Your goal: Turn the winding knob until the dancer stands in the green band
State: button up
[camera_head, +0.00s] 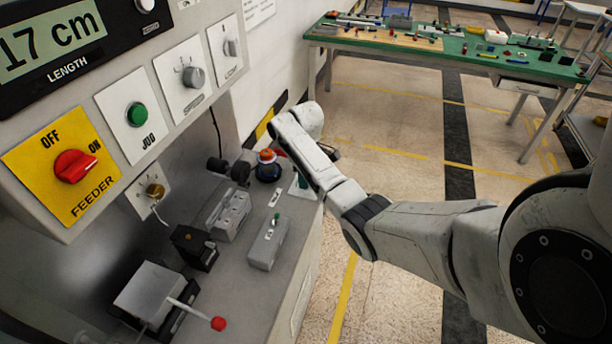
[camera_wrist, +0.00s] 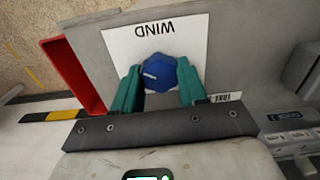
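In the wrist view the winding knob (camera_wrist: 158,74) is blue with a short white pointer line. It sits on a white plate (camera_wrist: 118,42) marked WIND, which appears upside down. My gripper (camera_wrist: 160,68) has two teal fingers, one on each side of the knob, their tips right beside it. No clear gap shows between fingers and knob, but I cannot tell whether they press on it. In the head view my arm reaches over the far end of the machine, and the knob and fingers are not clearly seen. I cannot make out the dancer or the green band in either view.
A red-walled part (camera_wrist: 75,75) stands left of the WIND plate. The control panel shows a length display (camera_head: 55,45) reading 17 cm, a red feeder knob (camera_head: 75,166) and a green jog button (camera_head: 137,114). A green workbench (camera_head: 455,48) with tools stands behind. Floor between is clear.

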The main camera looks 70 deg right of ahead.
jog(key=o, duration=0.4)
jog(key=shift+o, duration=0.2)
notch_tip(320, 180, up, 11)
dwell(0.3)
jog(key=shift+f, duration=0.1)
dwell(0.4)
